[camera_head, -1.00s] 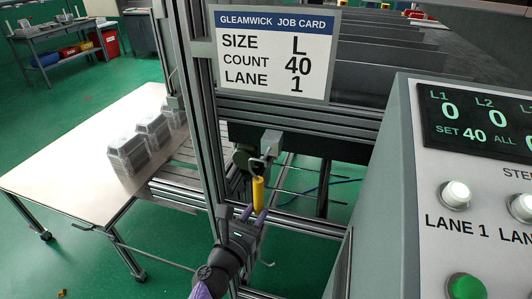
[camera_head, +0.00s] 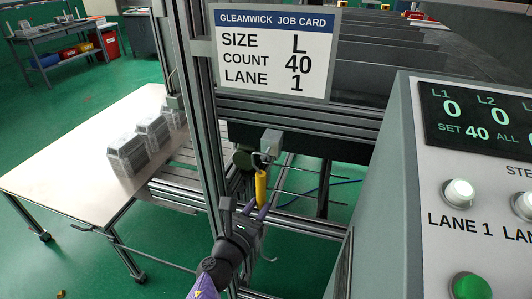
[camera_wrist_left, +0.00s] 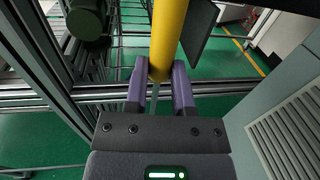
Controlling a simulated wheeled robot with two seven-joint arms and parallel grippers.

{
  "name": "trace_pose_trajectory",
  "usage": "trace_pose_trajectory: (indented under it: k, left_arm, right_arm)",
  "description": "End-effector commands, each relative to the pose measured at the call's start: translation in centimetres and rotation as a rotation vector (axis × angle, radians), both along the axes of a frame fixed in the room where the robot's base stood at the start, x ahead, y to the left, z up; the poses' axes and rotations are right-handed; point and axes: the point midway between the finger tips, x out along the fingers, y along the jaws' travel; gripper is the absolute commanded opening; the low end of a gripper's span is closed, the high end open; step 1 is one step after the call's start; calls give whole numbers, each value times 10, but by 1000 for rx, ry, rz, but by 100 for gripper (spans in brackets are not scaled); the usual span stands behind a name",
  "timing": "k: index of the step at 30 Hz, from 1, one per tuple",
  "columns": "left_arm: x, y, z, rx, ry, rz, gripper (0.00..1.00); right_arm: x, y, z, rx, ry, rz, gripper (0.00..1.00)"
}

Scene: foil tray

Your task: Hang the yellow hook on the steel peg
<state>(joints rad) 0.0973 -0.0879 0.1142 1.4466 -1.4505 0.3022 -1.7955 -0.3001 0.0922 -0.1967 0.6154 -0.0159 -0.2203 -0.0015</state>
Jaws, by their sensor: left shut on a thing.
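The yellow hook (camera_head: 261,187) has a yellow cylindrical handle, held upright with a slight tilt beside the frame post. A thin grey metal bend shows at its top, close under a light grey block (camera_head: 271,142). I cannot make out the steel peg apart from this bend, nor whether the two touch. My left gripper (camera_head: 256,209) is shut on the lower end of the handle. In the left wrist view the yellow handle (camera_wrist_left: 168,38) rises from between the purple fingers (camera_wrist_left: 160,90); its top is out of frame. My right gripper is not in view.
An aluminium post (camera_head: 203,130) stands close left of the hook. A job card (camera_head: 272,52) hangs above. The control panel (camera_head: 385,200) stands to the right. A round dark part (camera_head: 242,158) sits just left of the hook. A table (camera_head: 70,165) carries stacked foil trays (camera_head: 127,153).

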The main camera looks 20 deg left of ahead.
Motion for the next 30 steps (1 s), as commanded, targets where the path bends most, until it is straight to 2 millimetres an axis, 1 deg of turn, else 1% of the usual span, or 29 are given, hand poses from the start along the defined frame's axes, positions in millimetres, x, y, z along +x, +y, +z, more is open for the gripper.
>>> trace_pose_trajectory:
  k: [30]
  left_arm:
    - [35, -1, 0, 1, 0, 1, 0]
  right_arm:
    - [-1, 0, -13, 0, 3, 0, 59]
